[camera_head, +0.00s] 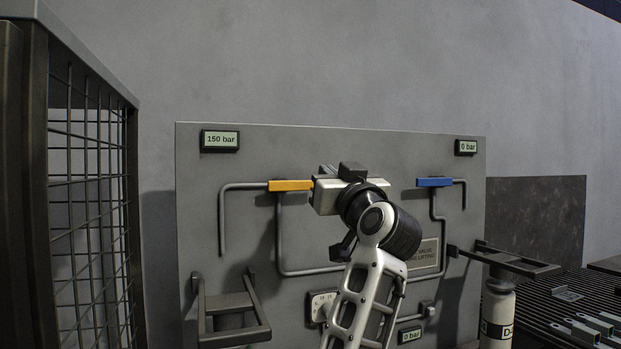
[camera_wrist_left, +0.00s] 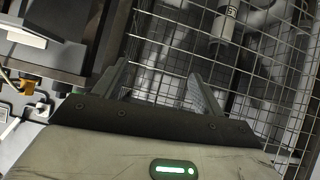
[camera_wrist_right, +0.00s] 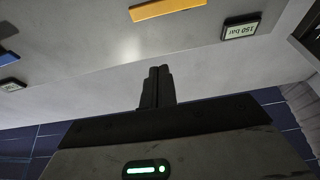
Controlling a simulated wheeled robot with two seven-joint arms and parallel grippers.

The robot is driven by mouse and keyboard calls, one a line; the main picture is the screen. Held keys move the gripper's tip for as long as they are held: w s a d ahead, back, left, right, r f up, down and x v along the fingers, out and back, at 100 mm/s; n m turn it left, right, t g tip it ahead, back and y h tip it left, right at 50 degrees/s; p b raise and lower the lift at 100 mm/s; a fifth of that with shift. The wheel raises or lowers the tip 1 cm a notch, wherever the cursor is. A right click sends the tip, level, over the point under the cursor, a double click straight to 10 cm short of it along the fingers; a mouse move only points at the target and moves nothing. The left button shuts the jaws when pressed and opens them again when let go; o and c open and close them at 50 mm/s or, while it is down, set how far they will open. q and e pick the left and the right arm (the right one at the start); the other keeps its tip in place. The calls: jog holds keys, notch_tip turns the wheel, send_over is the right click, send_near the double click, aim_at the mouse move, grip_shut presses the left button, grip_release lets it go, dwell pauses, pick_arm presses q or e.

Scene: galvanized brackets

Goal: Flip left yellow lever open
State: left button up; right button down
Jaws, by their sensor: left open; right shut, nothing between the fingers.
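The yellow lever (camera_head: 290,185) lies horizontal on the upper left of the grey panel (camera_head: 380,137), in line with the pipe on its left. My right gripper (camera_head: 327,190) is just right of the lever in the head view; its fingertips are hidden there. In the right wrist view its fingers (camera_wrist_right: 157,86) are shut and empty. The yellow lever (camera_wrist_right: 167,9) shows beyond the fingertips, apart from them. My left gripper (camera_wrist_left: 157,88) is open and empty in the left wrist view, in front of a wire mesh. It is not in the head view.
A horizontal blue lever (camera_head: 434,182) sits on the panel's right side. A display (camera_head: 220,140) reads 150 bar and another (camera_head: 466,147) reads 0 bar. A mesh cage (camera_head: 92,190) stands at left. Holders (camera_head: 232,305) stick out below. A bottle (camera_head: 497,310) hangs at right.

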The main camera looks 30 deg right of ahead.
notch_tip(320, 180, up, 4)
jog(key=p, duration=0.3)
send_over(293, 185)
jog(key=s+d, duration=0.3)
jog(key=shift+w+a+f, duration=0.1)
jog(key=shift+f, duration=1.1)
jog(key=shift+w+a+f, duration=0.1)
jog(key=shift+f, duration=1.05)
